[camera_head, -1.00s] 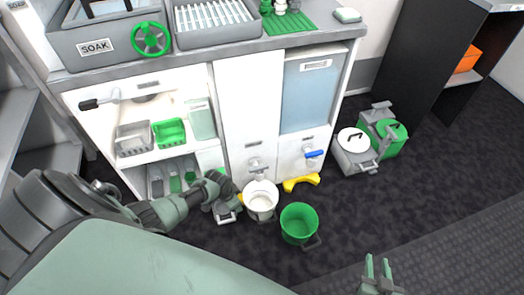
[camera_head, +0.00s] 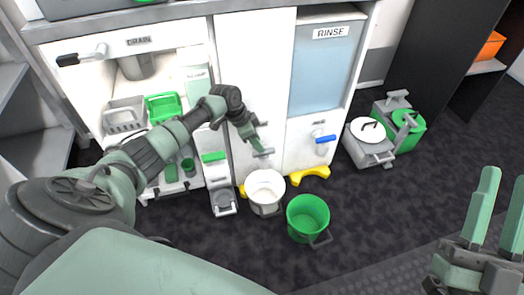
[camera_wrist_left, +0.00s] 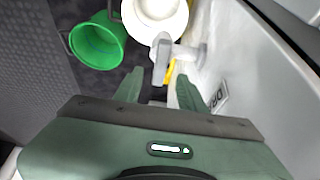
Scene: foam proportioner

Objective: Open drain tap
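A grey tap (camera_head: 264,153) sits low on the white cabinet front, above a white bucket (camera_head: 265,190). My left gripper (camera_head: 258,147) is right at this tap and partly covers it in the head view. In the left wrist view, the tap (camera_wrist_left: 163,62) has a grey handle just beyond my left gripper (camera_wrist_left: 158,80). The two fingers are apart, with nothing held. A label beginning "DR" (camera_wrist_left: 219,97) is on the panel beside it. My right gripper (camera_head: 504,178) is open and empty at the far right, away from the cabinet.
A blue-handled tap (camera_head: 324,138) is to the right. A black-handled lever (camera_head: 80,58) is at upper left, near a label reading like "DRAIN" (camera_head: 138,41). A green bucket (camera_head: 308,217) stands on the floor beside the white one. Lidded pots (camera_head: 369,140) stand further right. The front floor is clear.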

